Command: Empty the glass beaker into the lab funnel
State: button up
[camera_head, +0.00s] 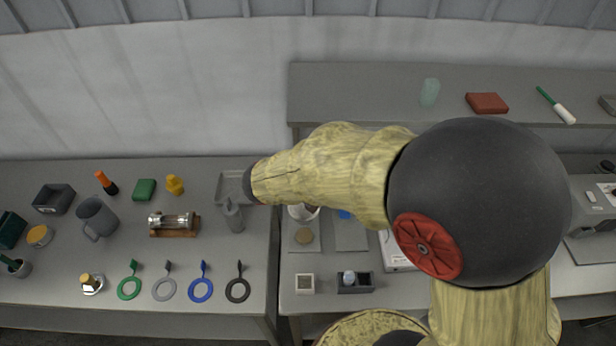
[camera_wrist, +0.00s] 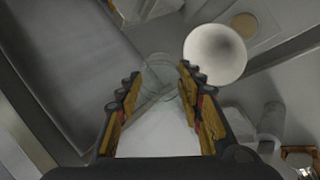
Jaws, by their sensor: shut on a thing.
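My gripper (camera_wrist: 158,88) is shut on the clear glass beaker (camera_wrist: 158,70) in the wrist view. The beaker is faint and see-through, and its rim shows just past the fingertips. A pale white area shows between the fingers; I cannot tell whether it is the beaker's contents. The white round lab funnel (camera_wrist: 215,54) is right beside the beaker, to its upper right, with its mouth facing the camera. In the head view the funnel (camera_head: 303,213) is partly covered by my arm, and my gripper and the beaker cannot be made out.
A grey bottle (camera_head: 234,217) and a shallow grey tray (camera_head: 230,187) stand left of the funnel. A round tan disc (camera_head: 304,236) lies in front of it.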

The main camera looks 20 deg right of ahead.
jog(key=shift+w+d+r+g+y+p, duration=0.1)
jog(key=shift+r+g+y+p, duration=0.35)
jog(key=shift+p, duration=3.15)
jog(key=shift+s+a+g+y+p, duration=0.1)
jog(key=shift+g+y+p, duration=0.65)
jog(key=shift+p, duration=2.9)
jog(key=shift+w+d+r+g+y+p, duration=0.1)
jog(key=shift+r+g+y+p, duration=0.3)
jog(key=shift+p, duration=3.2)
jog(key=g+y+p, duration=0.1)
jog(key=p, duration=0.2)
jog(key=shift+f+y, duration=0.1)
jog(key=shift+y, duration=0.2)
jog(key=shift+g, duration=0.3)
jog(key=shift+y, duration=0.3)
jog(key=shift+r+g+y, duration=0.2)
jog(key=shift+g+y, duration=0.1)
